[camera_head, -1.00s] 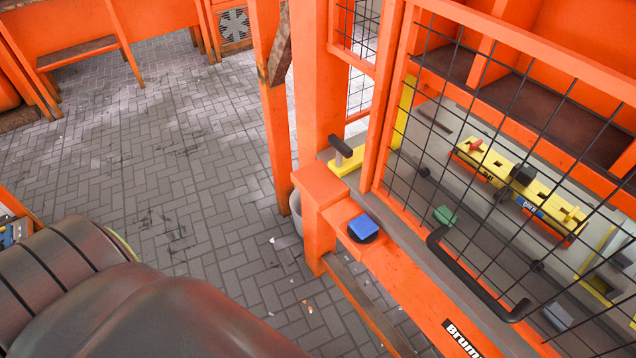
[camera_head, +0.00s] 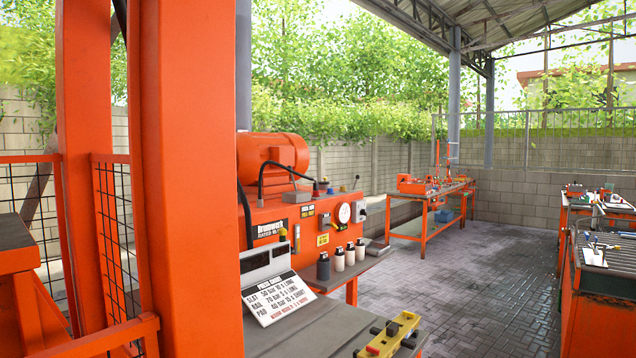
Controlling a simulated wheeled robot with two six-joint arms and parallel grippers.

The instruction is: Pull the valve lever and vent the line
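An orange power unit (camera_head: 285,220) with a motor (camera_head: 272,155) on top stands in the middle of the view. Its front has a white round gauge (camera_head: 344,213), small labels, and several small knobs or handles. A small yellow fitting (camera_head: 283,234) sits on its left part. I cannot tell for sure which small part is the valve lever. Neither of my grippers shows.
An orange post (camera_head: 190,180) stands close at the left, beside mesh panels. A grey bench (camera_head: 315,335) in front bears a sign (camera_head: 278,298) and a yellow fixture (camera_head: 393,335). Paved floor (camera_head: 490,285) lies open at right.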

